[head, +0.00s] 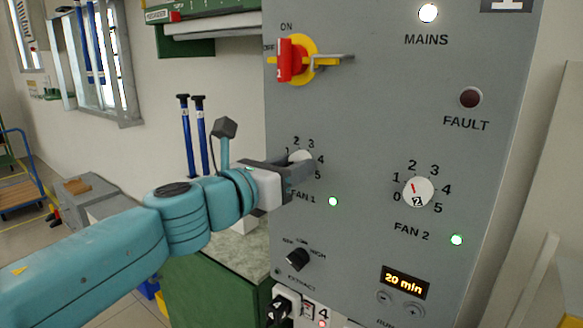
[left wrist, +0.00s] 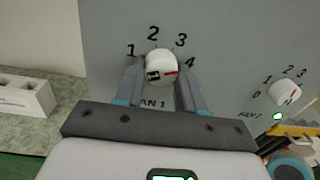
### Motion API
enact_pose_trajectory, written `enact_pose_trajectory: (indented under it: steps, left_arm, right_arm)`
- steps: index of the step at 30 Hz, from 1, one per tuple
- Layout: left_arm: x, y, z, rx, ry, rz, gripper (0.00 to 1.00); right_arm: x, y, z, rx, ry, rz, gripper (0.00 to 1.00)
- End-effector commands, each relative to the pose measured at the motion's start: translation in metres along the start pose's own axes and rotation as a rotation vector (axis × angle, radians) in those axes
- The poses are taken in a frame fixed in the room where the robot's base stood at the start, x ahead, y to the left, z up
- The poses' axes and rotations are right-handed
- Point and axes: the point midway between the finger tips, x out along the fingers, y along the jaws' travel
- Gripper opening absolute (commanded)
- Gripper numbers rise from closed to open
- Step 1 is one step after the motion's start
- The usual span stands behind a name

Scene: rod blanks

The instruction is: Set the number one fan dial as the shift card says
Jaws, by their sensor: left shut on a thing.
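The white fan 1 dial (head: 299,157) is on the grey control panel (head: 375,120), partly hidden by my gripper in the head view. My left gripper (head: 300,170) is shut on the dial, one finger on each side. In the left wrist view the dial (left wrist: 161,67) sits between the fingertips (left wrist: 160,80), and its red pointer points right, close to the 4. The 5 is hidden there by a finger. My right gripper is not in view. I make out no shift card.
The fan 2 dial (head: 418,191) is to the right, its red mark pointing up-left. The red main switch (head: 292,60) stands above, a black extract knob (head: 298,259) below. A green cabinet (head: 215,290) stands left of the panel.

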Motion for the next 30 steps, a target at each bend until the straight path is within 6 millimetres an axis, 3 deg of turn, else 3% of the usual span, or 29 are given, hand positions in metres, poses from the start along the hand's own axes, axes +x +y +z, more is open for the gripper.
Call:
enact_pose_trajectory:
  steps: [10, 26, 27, 28, 30]
  left_arm:
    - [0.001, -0.0004, -0.004, 0.125, 0.014, -0.002, 0.08]
    - [0.0012, -0.0004, -0.0048, 0.144, 0.017, -0.002, 0.08]
    - [0.0012, -0.0004, -0.0049, 0.144, 0.017, -0.002, 0.52]
    - [0.0011, -0.0004, -0.0047, 0.144, 0.017, -0.002, 0.61]
    - [0.0009, -0.0002, -0.0038, 0.144, 0.015, -0.001, 0.64]
  right_arm:
    - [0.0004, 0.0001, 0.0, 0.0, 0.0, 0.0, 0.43]
    - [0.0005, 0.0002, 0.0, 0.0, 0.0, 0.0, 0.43]
    - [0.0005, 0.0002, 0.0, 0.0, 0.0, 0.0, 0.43]
    - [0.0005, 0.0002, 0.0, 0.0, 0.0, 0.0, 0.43]
    - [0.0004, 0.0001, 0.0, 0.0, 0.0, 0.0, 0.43]
